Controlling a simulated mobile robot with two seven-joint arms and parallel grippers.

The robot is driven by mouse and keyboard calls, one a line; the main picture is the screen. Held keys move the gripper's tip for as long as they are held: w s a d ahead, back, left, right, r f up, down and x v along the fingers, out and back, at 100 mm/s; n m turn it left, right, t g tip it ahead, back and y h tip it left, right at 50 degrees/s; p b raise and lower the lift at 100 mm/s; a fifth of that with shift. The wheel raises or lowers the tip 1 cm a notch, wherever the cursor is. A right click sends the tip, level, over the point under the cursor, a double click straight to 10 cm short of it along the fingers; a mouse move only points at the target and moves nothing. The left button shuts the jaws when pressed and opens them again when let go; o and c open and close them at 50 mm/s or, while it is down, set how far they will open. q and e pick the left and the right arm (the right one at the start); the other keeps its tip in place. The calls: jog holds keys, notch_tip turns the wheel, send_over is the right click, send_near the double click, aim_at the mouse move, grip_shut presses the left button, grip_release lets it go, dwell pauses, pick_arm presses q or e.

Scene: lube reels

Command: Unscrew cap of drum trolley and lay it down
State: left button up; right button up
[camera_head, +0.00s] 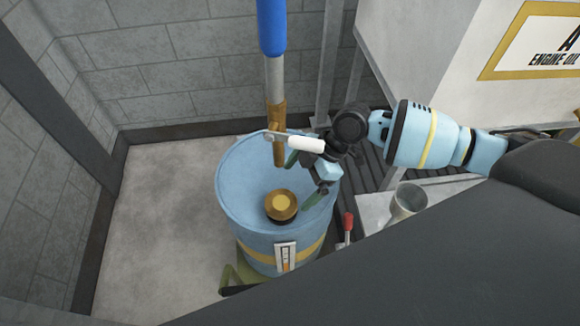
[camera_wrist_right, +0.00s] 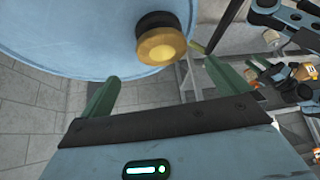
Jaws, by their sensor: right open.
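The drum trolley's drum (camera_head: 245,172) is light blue with a yellow band and stands upright. Its cap (camera_head: 282,205), gold on top with a dark base, sits on the drum's lid near the front. In the right wrist view the cap (camera_wrist_right: 161,48) lies ahead of the fingers, just beyond their tips and between them sideways. My right gripper (camera_head: 298,182) is above the right part of the drum, its green fingers apart and empty. They do not appear to touch the cap. My left gripper is not in view.
A pump tube (camera_head: 274,80) with a blue upper part and brass foot stands at the drum's back. A white handle (camera_head: 305,145) is close to my right gripper. A metal cup (camera_head: 407,201) stands on a ledge to the right. Bare floor (camera_head: 155,210) lies left.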

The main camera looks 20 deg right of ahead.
aim_at(282, 202)
jog(key=x, duration=0.6)
jog(key=shift+s+a+f, duration=0.15)
jog(key=shift+a+f, duration=0.05)
jog(key=shift+f, duration=0.1)
jog(key=shift+a+f, duration=0.25)
jog(key=shift+f, duration=0.15)
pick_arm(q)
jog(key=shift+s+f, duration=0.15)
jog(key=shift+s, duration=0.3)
